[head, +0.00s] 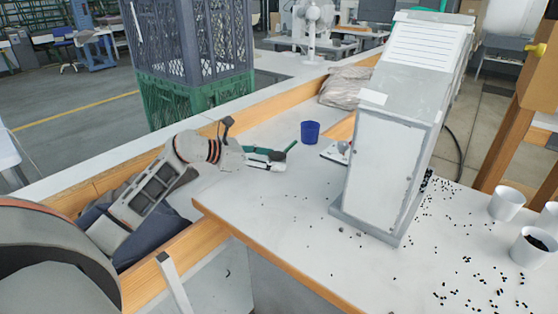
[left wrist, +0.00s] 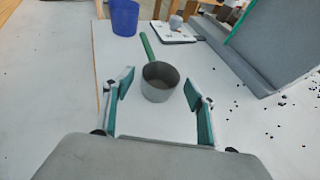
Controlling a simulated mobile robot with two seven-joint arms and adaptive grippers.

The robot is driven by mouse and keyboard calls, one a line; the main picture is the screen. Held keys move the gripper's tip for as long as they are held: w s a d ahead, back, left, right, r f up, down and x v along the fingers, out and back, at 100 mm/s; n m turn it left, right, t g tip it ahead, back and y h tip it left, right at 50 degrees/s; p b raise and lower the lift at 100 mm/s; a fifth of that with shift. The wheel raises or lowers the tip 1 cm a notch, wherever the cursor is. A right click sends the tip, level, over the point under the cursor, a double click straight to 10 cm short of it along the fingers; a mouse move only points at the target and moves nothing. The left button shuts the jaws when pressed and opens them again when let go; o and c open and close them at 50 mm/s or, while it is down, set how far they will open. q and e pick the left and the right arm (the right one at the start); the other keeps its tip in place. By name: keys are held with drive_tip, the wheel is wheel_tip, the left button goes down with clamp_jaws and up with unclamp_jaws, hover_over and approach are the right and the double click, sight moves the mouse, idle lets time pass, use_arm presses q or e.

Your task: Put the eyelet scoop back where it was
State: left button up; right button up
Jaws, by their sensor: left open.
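The eyelet scoop is a grey metal cup (left wrist: 160,88) with a green handle (left wrist: 147,46), on the white table in the left wrist view. Its handle points away from my gripper, toward the blue cup. In the head view the handle (head: 291,147) shows past my gripper, and the scoop's cup is largely hidden. My left gripper (head: 268,160) is open and low over the table. In the left wrist view its fingertips (left wrist: 159,89) are on either side of the scoop's cup, with a visible gap on each side. My right gripper is not in view.
A blue cup (head: 310,131) stands beyond the scoop. A small plate with a fixture (head: 335,153) lies near the tall grey press (head: 388,165). Black eyelets are scattered at right, near white cups (head: 506,204). The table's front left is clear.

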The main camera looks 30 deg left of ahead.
use_arm(q)
drive_tip(key=v, duration=0.7)
drive_tip(key=shift+s+a, duration=0.15)
drive_tip(key=shift+s, duration=0.1)
drive_tip(key=shift+s+a+r, duration=0.25)
drive_tip(key=shift+s+r, duration=0.1)
drive_tip(key=shift+s, duration=0.1)
